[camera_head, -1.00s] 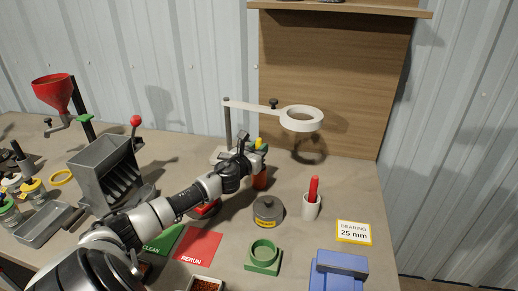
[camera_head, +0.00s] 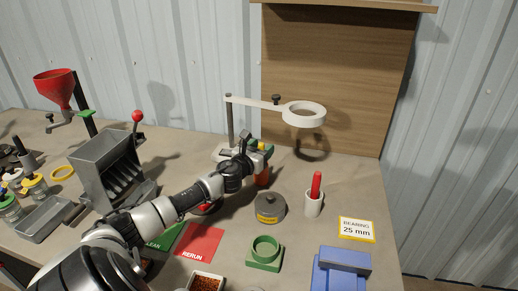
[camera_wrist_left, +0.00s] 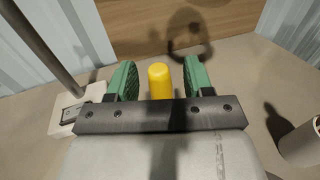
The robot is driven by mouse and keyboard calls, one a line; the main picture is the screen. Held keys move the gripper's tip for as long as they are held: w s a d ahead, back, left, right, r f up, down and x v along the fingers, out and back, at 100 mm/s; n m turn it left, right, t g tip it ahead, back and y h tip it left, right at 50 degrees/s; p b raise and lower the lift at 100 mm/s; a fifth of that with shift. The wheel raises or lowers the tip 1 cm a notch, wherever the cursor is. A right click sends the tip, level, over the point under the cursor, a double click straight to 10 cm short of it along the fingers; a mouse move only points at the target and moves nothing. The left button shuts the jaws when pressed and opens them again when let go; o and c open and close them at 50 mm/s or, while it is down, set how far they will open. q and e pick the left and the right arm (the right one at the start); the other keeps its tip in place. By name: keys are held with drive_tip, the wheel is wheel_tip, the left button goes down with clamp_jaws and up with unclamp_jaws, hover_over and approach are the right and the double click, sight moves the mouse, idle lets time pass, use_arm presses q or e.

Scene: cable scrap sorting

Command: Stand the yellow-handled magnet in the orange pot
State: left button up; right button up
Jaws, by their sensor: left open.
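The magnet's yellow handle (camera_head: 262,146) stands upright in the head view, directly above the orange pot (camera_head: 263,178). In the wrist view the yellow handle (camera_wrist_left: 160,82) rises between the two green finger pads, with a gap on each side. My left gripper (camera_head: 261,147) is open around the handle; its pads also show in the wrist view (camera_wrist_left: 160,80). The magnet's lower part is hidden by the pot and gripper. The pot is partly covered by my gripper in the head view and is hidden in the wrist view. My right gripper is not in view.
A white ring on a stand (camera_head: 304,115) reaches over the bench behind my gripper. A green ring block (camera_head: 264,254) is nearer.

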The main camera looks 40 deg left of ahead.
use_arm(q)
drive_tip(key=s+d+b, duration=0.1)
drive_tip(key=s+d, duration=0.1)
drive_tip(key=s, duration=0.8)
drive_tip(key=shift+s, duration=0.3)
idle(0.8)
